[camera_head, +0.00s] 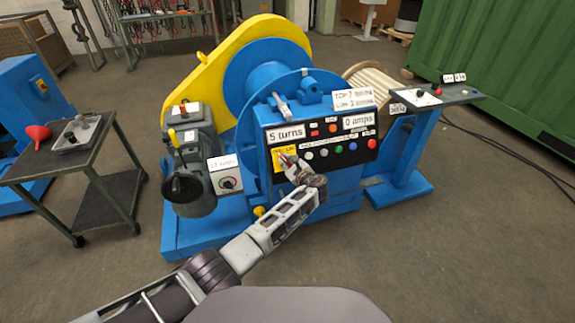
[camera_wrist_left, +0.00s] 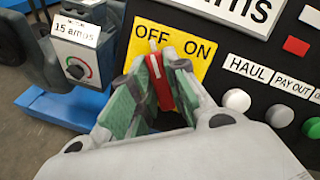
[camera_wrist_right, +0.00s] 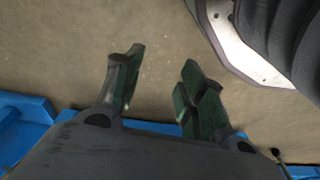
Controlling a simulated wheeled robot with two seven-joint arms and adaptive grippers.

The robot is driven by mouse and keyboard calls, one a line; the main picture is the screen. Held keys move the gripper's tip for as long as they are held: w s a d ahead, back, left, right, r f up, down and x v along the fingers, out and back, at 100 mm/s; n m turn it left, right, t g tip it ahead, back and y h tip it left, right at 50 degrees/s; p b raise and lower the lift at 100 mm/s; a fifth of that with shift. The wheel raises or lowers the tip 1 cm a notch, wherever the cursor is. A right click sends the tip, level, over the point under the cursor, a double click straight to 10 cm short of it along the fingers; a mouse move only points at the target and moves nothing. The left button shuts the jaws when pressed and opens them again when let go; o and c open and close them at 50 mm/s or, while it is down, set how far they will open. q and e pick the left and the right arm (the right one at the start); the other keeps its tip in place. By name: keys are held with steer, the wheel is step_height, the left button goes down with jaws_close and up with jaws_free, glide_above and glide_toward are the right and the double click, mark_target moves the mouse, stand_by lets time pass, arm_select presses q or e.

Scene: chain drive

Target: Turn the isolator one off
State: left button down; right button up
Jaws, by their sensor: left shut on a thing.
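The isolator is a yellow plate (camera_wrist_left: 197,62) marked OFF on its left and ON on its right, with a red handle (camera_wrist_left: 158,80) carrying a white line. The handle stands near upright, its top leaning slightly left, between the two words. In the head view the plate (camera_head: 279,161) is at the panel's left end. My left gripper (camera_head: 289,160) reaches it from the front. In the left wrist view its green-padded fingers are shut on the red handle. My right gripper (camera_wrist_right: 157,75) is open and empty over the floor; it is out of the head view.
The black control panel (camera_head: 350,157) has several coloured buttons right of the isolator. A dial box marked 15 amps (camera_wrist_left: 77,60) is to the left. A trolley (camera_head: 36,166) with a red funnel (camera_head: 39,134) stands far left. The front floor is clear.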

arm_select(q)
steer(key=shift+f+n+g+y+b, duration=0.1)
steer(key=shift+n+g+y+b, duration=0.35)
steer(key=shift+n, duration=0.95)
arm_select(e)
steer(key=shift+w+a+r, duration=0.1)
steer(key=shift+a+r, duration=0.15)
steer(key=shift+r, duration=0.75)
steer(key=shift+w+a+r, duration=0.1)
steer(key=shift+a+r, duration=0.15)
steer(key=shift+r, duration=0.7)
arm_select(q)
steer(key=c, duration=1.4)
jaws_free()
steer(key=shift+r, duration=0.25)
steer(key=shift+r, duration=4.85)
